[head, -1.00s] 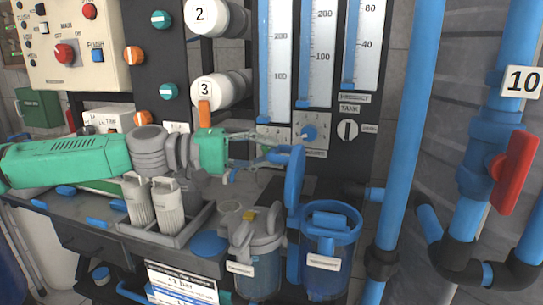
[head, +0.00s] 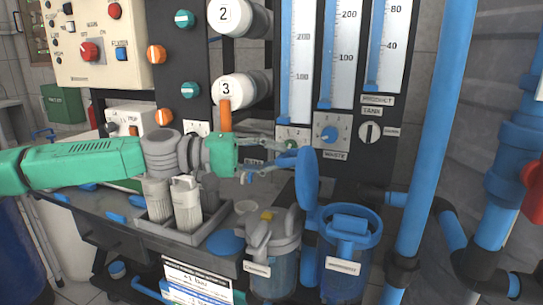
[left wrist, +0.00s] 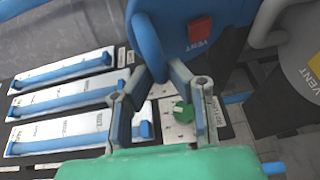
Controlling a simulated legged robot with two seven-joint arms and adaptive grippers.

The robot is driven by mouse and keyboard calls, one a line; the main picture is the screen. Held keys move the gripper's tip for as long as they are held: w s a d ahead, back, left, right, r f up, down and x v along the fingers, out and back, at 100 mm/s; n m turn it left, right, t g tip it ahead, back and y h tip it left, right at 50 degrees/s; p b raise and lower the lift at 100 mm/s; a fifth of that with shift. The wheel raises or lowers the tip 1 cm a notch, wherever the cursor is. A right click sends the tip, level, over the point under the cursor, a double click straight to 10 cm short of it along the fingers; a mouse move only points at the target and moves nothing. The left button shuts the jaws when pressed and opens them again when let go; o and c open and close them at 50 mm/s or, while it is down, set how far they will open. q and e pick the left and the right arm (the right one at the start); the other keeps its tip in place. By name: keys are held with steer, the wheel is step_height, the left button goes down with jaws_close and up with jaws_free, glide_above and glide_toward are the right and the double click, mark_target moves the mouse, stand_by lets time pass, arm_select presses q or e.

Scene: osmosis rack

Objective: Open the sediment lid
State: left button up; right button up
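The blue sediment lid (head: 308,178) stands upright, swung up at the left side of the blue housing (head: 345,272). The housing's front label is too small to read surely. My left gripper (head: 288,152) reaches in from the left at the lid's near face. In the left wrist view the lid (left wrist: 225,45) shows a red vent button, and its curved blue handle (left wrist: 146,40) runs down between the fingertips of my left gripper (left wrist: 163,72). The fingers converge on the handle and appear closed on it. My right gripper is not in view.
A grey housing (head: 272,270) with a closed lid stands left of the blue one. A tray with white filter cartridges (head: 187,205) lies below my left arm. A thick blue pipe (head: 432,130) rises at the right. Gauges and knobs are on the panel behind.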

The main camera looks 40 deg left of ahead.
arm_select(q)
steer(key=o, duration=0.4)
steer(key=shift+d+f, duration=0.4)
steer(key=shift+f, duration=0.2)
steer(key=shift+w, duration=0.15)
steer(key=shift+d+r, duration=0.15)
steer(key=v, duration=1.2)
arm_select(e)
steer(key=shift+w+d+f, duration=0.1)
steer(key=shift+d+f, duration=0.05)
